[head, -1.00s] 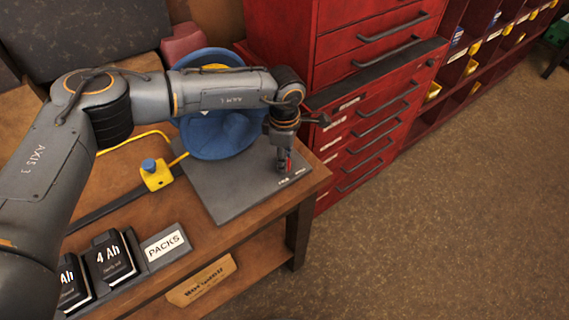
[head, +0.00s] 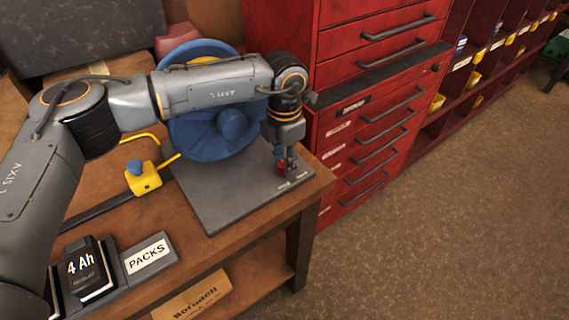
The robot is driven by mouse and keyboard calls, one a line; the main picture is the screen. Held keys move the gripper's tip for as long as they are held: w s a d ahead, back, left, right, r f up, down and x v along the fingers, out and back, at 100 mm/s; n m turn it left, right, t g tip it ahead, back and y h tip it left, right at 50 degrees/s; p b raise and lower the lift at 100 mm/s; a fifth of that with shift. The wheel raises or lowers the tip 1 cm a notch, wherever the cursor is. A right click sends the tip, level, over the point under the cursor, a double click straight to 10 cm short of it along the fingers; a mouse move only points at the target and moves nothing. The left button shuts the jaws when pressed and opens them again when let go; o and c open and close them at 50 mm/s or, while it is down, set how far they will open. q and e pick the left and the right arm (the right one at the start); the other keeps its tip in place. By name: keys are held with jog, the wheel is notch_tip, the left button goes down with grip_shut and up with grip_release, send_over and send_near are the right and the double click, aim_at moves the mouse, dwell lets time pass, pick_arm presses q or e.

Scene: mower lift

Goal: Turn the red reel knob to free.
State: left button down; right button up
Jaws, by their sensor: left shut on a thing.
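The red knob (head: 281,167) sits on the grey base plate (head: 225,200) near its right edge, beside small white lettering too small to read. My left gripper (head: 287,167) points down over it and is shut on the knob, hiding most of it. The blue reel (head: 190,135) stands on the plate behind my left arm, which covers part of it. My right gripper is not in view.
A yellow block with a blue top (head: 143,178) sits left of the plate. A red drawer cabinet (head: 345,150) stands close to the right of my left gripper. Open floor lies right.

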pick_arm(q)
jog(key=shift+n, duration=0.4)
jog(key=c, duration=1)
grip_release()
notch_tip(320, 180, up, 12)
